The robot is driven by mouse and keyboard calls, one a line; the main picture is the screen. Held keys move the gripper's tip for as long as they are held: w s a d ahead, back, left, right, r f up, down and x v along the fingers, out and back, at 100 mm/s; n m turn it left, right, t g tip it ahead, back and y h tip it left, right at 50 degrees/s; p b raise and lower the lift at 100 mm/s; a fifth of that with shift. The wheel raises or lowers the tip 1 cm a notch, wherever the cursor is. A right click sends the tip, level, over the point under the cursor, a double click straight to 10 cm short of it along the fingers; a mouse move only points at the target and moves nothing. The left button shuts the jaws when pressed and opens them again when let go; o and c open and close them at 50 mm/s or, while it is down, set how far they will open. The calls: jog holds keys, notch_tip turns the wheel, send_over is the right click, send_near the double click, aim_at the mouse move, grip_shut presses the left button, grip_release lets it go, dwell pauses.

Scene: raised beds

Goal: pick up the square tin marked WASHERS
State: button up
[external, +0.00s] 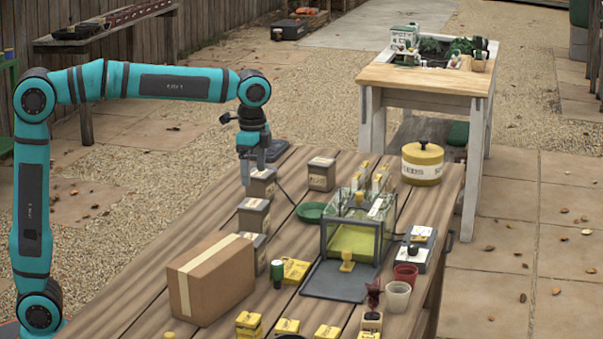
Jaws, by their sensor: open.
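Several square dark tins with pale labels stand on the wooden table. One tin (321,176) is at the far edge, one tin (264,185) is by my gripper, one tin (254,218) is nearer, and one tin (260,252) is partly hidden behind the cardboard box. The labels are too small to read, so I cannot tell which says WASHERS. My gripper (253,178) points down, open and empty. Its fingertips overlap the upper left part of the second tin in the picture; I cannot tell whether they touch it.
A cardboard box (211,278) stands at the front left. A glass case (357,226), a green dish (311,212), a yellow SEEDS canister (422,165), a green can (277,272) and several yellow packets (294,271) crowd the table. Pots (397,298) stand at the right.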

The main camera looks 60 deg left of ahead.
aim_at(254, 203)
notch_tip(254, 203, down, 13)
jog(key=shift+r, duration=0.15)
dwell(0.5)
jog(key=shift+c, duration=0.4)
jog(key=c, duration=1.2)
jog(key=shift+o, duration=0.2)
jog(key=shift+r, duration=0.1)
